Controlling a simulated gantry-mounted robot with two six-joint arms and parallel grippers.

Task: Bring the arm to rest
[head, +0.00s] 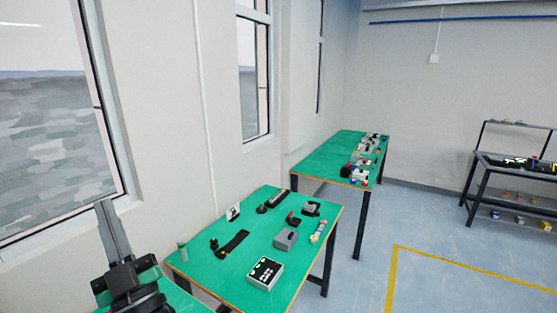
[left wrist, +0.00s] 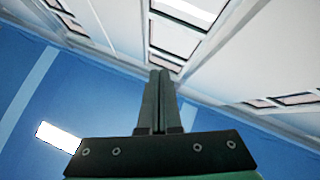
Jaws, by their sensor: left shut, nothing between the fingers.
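My left gripper (head: 104,206) stands at the lower left of the head view with its fingers pointing up, near the window wall. It is shut and empty, and it is clear of the tables. The left wrist view shows the same two fingers (left wrist: 159,76) pressed together, with only wall, windows and a blue surface behind them. My right gripper is in neither view.
A second green table (head: 326,156) with parts stands further back. A dark shelf rack (head: 480,186) is at the right. The floor between is open.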

